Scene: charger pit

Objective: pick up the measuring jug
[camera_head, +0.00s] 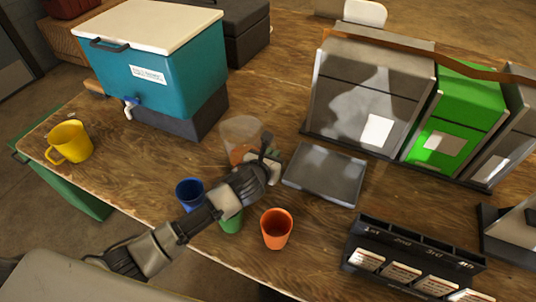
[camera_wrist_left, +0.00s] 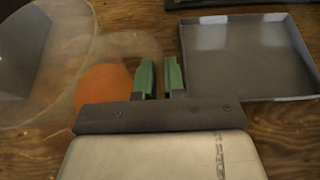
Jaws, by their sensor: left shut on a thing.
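The measuring jug (camera_head: 241,130) is clear and see-through, near the middle of the table in the head view. In the left wrist view the jug (camera_wrist_left: 38,65) fills the upper left, with its rounded handle reaching right towards my fingers. My left gripper (camera_head: 269,153) is at the jug's right side. Its green-padded fingers (camera_wrist_left: 160,78) are shut on the handle, with a narrow gap between them. The jug looks upright. My arm hides part of its lower side, and I cannot tell whether its base touches the table.
A grey tray (camera_head: 324,175) lies just right of the gripper. Blue (camera_head: 189,193), green (camera_head: 231,223) and orange (camera_head: 276,229) cups stand in front, close to my arm. A teal cooler (camera_head: 165,80) is behind left, a yellow mug (camera_head: 70,141) far left, a black sorter (camera_head: 415,250) front right.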

